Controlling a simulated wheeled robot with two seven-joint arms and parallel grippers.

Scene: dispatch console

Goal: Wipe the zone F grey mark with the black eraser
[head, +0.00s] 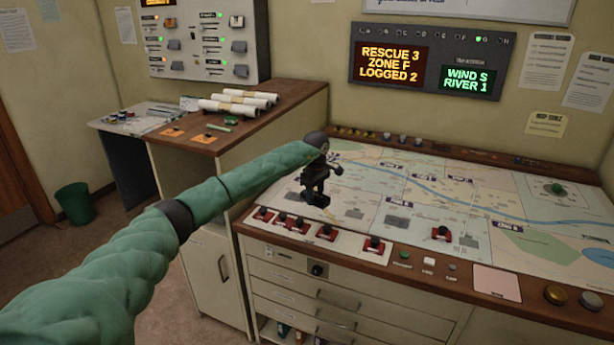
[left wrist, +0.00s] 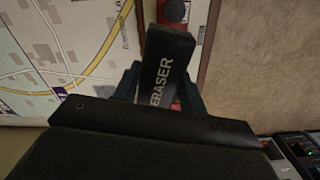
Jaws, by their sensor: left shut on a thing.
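My left gripper (head: 318,190) is over the left front part of the map table (head: 420,205). It is shut on the black eraser, a dark block lettered ERASER that shows clearly in the left wrist view (left wrist: 165,72). In the head view the eraser is hard to tell from the dark gripper. I cannot tell whether the eraser touches the map. The map carries several small zone labels, too small to read surely. I cannot make out the grey mark. My right gripper is not in view.
Red-based switches (head: 326,232) line the table's front left edge, and one red piece (head: 441,233) stands farther right. Buttons (head: 555,294) sit on the front right ledge. A wall display (head: 425,62) reads ZONE F. Rolled papers (head: 240,102) lie on the cabinet at left.

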